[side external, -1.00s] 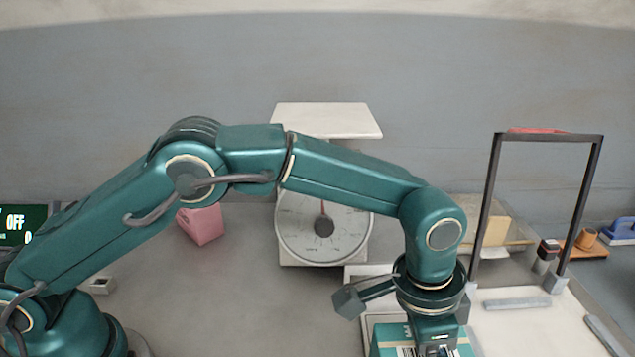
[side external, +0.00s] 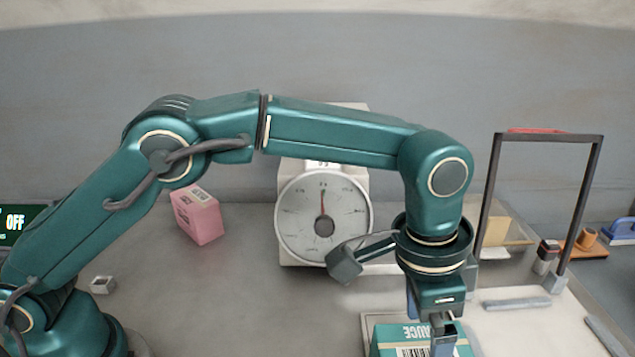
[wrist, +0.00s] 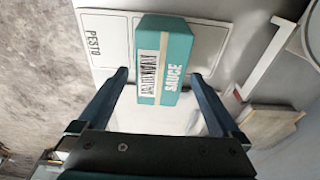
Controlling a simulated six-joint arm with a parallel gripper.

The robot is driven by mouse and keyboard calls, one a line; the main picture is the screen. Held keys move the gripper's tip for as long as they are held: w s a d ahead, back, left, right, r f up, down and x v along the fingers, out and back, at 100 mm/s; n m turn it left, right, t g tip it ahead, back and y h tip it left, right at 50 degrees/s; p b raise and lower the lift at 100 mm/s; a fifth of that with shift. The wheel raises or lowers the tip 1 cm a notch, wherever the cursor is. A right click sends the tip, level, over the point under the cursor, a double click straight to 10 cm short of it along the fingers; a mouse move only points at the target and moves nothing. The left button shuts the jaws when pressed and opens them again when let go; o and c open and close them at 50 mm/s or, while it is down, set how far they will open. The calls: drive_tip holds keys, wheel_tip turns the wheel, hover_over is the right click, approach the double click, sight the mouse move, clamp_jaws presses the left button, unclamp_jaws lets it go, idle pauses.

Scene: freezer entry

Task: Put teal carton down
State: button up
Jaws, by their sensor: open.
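The teal carton (side external: 391,336), marked SAUCE with a barcode, stands at the bottom edge of the side external view, partly cut off. In the wrist view the carton (wrist: 179,52) rests on a white board (wrist: 118,35) with outlined fields. My gripper (side external: 434,325) is above the carton and partly in front of it. In the wrist view my gripper (wrist: 160,76) is open, with one finger on each side of the carton's near end and a gap on both sides. The field left of the carton reads PESTO; any lettering under the carton is hidden.
A dial scale (side external: 323,218) stands behind my arm. The grey counter left of the scale is mostly clear.

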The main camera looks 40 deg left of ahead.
drive_tip(key=r, duration=0.4)
drive_tip(key=a+r, duration=0.1)
drive_tip(key=r, duration=0.1)
drive_tip(key=shift+s+r, duration=0.35)
drive_tip(key=shift+r, duration=0.05)
drive_tip(key=s+a+r+n+t, duration=0.1)
drive_tip(key=s+a+r+n, duration=0.15)
drive_tip(key=a, duration=0.45)
drive_tip(key=s+a+r+n+t, duration=0.1)
drive_tip(key=a+r+n, duration=0.1)
drive_tip(key=a+r, duration=0.35)
drive_tip(key=s+a+f+n+t+y, duration=0.1)
drive_tip(key=s+a+f+n+t, duration=0.1)
drive_tip(key=s+a+f+n, duration=0.2)
drive_tip(key=s+a+f, duration=0.3)
drive_tip(key=s+a, duration=0.3)
drive_tip(key=shift+f, duration=0.4)
drive_tip(key=shift+n, duration=0.25)
